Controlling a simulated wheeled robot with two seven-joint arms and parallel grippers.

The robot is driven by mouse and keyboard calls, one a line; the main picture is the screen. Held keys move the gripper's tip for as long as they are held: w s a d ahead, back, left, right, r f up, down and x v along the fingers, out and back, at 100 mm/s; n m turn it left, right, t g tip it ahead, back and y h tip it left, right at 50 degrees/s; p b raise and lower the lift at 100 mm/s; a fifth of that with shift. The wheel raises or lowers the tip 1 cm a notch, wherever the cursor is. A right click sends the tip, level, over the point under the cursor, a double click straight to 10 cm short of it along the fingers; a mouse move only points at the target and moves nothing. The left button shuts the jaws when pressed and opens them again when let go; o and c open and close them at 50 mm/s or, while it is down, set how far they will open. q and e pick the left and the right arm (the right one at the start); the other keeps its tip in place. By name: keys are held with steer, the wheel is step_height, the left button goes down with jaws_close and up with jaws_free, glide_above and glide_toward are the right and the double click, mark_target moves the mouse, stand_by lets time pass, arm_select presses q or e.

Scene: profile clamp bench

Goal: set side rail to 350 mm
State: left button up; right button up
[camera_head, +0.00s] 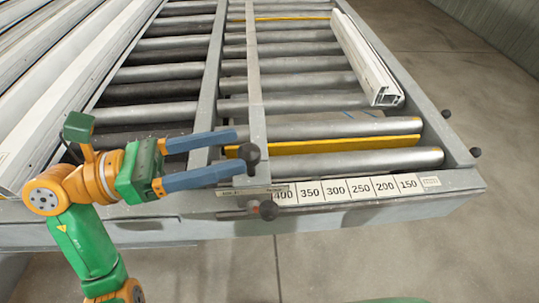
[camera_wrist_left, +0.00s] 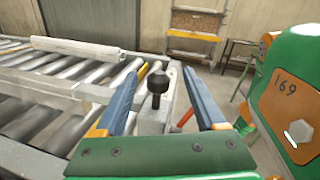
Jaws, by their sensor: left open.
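The side rail (camera_head: 256,80) is a long grey bar lying across the rollers. A black ball knob (camera_head: 249,153) stands at its near end, with a second dark knob (camera_head: 268,210) below on the bench front. The rail's near end is by the 400 mark, left of the 350 label (camera_head: 309,192) on the scale. My left gripper (camera_head: 240,151) is open, with its blue fingertips just left of the upper knob. In the left wrist view the knob (camera_wrist_left: 157,82) shows between the open fingers, with no visible contact. My right gripper is not in view.
A white profile (camera_head: 368,58) lies on the rollers at the right. A yellow bar (camera_head: 340,144) runs between near rollers. Other dark knobs (camera_head: 446,114) are on the right frame. Long white profiles (camera_head: 75,75) lie at the left. Floor is clear in front and right.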

mark_target(269, 170)
arm_select(q)
steer(key=d, duration=0.2)
steer(key=w+d+f+p, duration=0.1)
steer(key=d, duration=0.1)
steer(key=d+p, duration=0.1)
steer(key=d, duration=0.1)
steer(key=shift+w+d+f, duration=0.15)
steer(key=shift+d+f, duration=0.35)
steer(key=shift+d, duration=0.1)
steer(key=shift+w+a, duration=0.1)
steer(key=shift+a, duration=0.05)
steer(key=shift+c, duration=1.1)
jaws_close()
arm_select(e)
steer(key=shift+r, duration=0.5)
